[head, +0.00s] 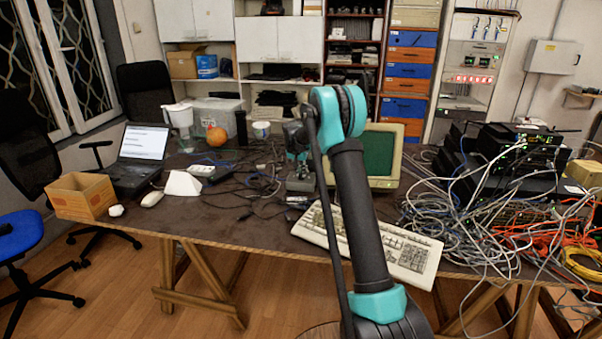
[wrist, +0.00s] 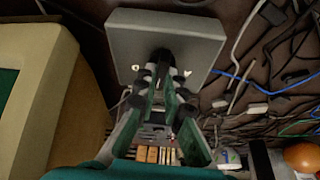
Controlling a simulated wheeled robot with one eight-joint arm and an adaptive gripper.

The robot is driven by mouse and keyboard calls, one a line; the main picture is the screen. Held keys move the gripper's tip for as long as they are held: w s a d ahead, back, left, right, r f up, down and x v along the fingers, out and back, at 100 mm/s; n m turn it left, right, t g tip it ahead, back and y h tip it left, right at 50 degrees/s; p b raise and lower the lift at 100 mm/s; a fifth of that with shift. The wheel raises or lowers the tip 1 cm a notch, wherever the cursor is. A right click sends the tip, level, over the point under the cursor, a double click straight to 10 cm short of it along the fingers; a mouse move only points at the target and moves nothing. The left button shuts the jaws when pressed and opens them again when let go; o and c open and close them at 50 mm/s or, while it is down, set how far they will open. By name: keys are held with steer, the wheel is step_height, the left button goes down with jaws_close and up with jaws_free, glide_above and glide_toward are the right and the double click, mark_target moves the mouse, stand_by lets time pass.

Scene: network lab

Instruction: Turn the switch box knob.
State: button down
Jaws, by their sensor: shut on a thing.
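The switch box is a grey box (wrist: 190,32) at the top of the wrist view, with two small pale marks on its face. Its black knob (wrist: 162,56) stands out from the middle of that face, between my fingertips. My gripper (wrist: 162,76) is shut on the knob, and its fingers partly cover it. Which way the knob is turned cannot be made out. In the head view my gripper (head: 297,152) is partly hidden behind my arm, above the grey switch box (head: 299,184) on the table.
A CRT monitor (head: 382,155) stands close to the right of the box, and a keyboard (head: 405,250) lies in front. Loose cables (head: 258,180) surround the box. Network gear (head: 510,150) and tangled cables fill the table's right end.

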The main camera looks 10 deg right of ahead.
steer(key=shift+m+h, duration=0.4)
steer(key=shift+m, duration=0.7)
steer(key=shift+g, duration=0.3)
steer(key=c, duration=1.6)
jaws_free()
steer(key=v, duration=1.2)
steer(key=shift+d, duration=0.1)
